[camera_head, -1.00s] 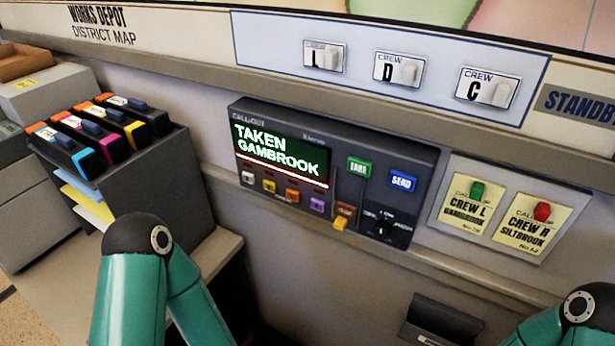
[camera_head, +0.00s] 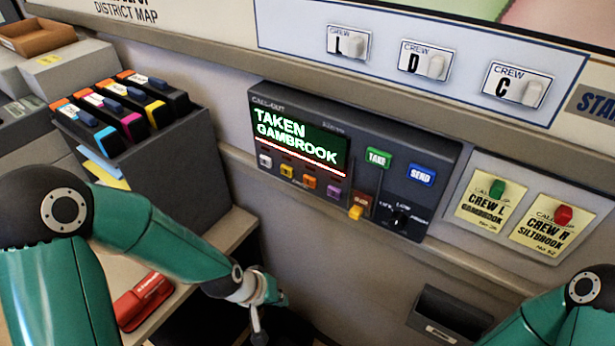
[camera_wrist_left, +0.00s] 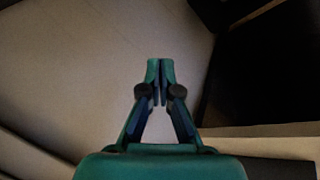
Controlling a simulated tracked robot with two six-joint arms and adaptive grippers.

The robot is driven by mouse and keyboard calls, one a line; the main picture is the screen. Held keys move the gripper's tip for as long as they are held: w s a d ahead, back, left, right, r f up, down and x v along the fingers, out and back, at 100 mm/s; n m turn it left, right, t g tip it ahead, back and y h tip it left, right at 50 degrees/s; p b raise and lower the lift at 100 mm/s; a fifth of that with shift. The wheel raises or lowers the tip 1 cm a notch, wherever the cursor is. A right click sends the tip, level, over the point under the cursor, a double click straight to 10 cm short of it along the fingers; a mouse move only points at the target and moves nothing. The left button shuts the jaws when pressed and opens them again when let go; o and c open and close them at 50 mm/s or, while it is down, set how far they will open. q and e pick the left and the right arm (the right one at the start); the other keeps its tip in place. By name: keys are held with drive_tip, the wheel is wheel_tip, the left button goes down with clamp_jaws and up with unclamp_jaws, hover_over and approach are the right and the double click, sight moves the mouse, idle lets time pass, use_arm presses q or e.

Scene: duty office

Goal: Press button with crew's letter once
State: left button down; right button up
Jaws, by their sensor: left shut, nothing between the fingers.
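The call-out panel (camera_head: 335,213) is on the wall, its screen (camera_head: 296,138) reading "TAKEN GAMBROOK". Below the screen is a row of small buttons: white (camera_head: 265,161), yellow (camera_head: 286,172), orange (camera_head: 309,181) and purple (camera_head: 333,191); any letters on them are too small to read. Green TAKE (camera_head: 377,157) and blue SEND (camera_head: 421,174) buttons are at its right. The card for Crew L (camera_head: 484,211) reads Gambrook; the Crew R card (camera_head: 543,238) reads Siltbrook. My left gripper (camera_head: 276,302) is below the panel, touching no button; its fingers are shut and empty in the left wrist view (camera_wrist_left: 160,67).
Crew tags L (camera_head: 347,43), D (camera_head: 427,62) and C (camera_head: 516,88) with white switches are above the panel. A grey holder (camera_head: 180,150) with coloured cartridges stands left, a red stapler (camera_head: 145,300) on the desk. A dark wall tray (camera_head: 450,312) is at lower right.

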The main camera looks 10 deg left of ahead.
sight(309, 182)
use_arm(q)
wheel_tip(309, 182, up, 24)
drive_tip(key=w+a+n+t+h+p, duration=0.1)
drive_tip(key=w+n+t, duration=0.1)
drive_tip(key=t, duration=0.1)
drive_tip(key=shift+w+r+t, duration=0.15)
drive_tip(key=shift+w+t, duration=0.05)
drive_tip(key=shift+t, duration=0.2)
drive_tip(key=shift+w, duration=0.1)
drive_tip(key=w+d+p, duration=0.3)
drive_tip(key=w, duration=0.5)
drive_tip(key=shift+w, duration=0.1)
idle(0.7)
drive_tip(key=shift+w+d+p, duration=0.15)
drive_tip(key=shift+w+p, duration=0.15)
